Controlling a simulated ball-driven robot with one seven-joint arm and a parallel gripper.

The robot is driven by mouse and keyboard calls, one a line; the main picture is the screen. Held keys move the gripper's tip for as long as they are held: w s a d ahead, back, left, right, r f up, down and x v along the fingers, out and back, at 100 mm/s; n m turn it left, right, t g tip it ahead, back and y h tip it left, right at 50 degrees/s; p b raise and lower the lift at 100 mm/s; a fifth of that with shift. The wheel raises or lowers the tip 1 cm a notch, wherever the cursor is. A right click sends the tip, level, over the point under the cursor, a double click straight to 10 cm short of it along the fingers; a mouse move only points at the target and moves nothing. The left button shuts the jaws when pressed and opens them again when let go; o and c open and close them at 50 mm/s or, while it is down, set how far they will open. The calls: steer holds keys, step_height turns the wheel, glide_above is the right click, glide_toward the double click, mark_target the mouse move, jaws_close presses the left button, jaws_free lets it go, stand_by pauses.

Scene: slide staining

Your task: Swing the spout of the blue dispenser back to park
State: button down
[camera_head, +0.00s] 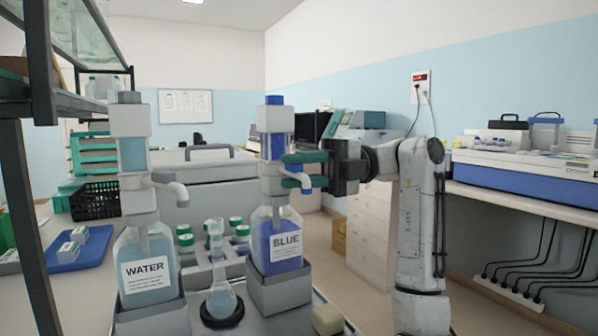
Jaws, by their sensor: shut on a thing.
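The blue dispenser (272,255) stands right of centre, a bottle of blue liquid labelled BLUE in a grey holder, with a white and blue head above. Its white spout (299,178) is at the height of my gripper (300,170). My gripper reaches in from the right, its green fingers shut on the spout. The fingers partly cover the spout and part of the dispenser's head. The spout's exact swing angle is hard to tell.
The water dispenser (147,268) stands to the left, its spout (172,187) pointing right. A flask (221,299) with pale liquid stands between the dispensers. Several green-capped bottles (236,226) stand behind it. A pale block (328,319) lies at the front right.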

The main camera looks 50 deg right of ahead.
steer(key=shift+f, duration=0.2)
steer(key=c, duration=1.2)
jaws_free()
steer(key=shift+w, duration=0.1)
steer(key=o, duration=0.3)
steer(key=shift+r, duration=0.1)
steer(key=shift+d, duration=0.1)
steer(key=v, duration=1)
steer(key=shift+d+p, duration=0.3)
steer(key=shift+p, duration=0.05)
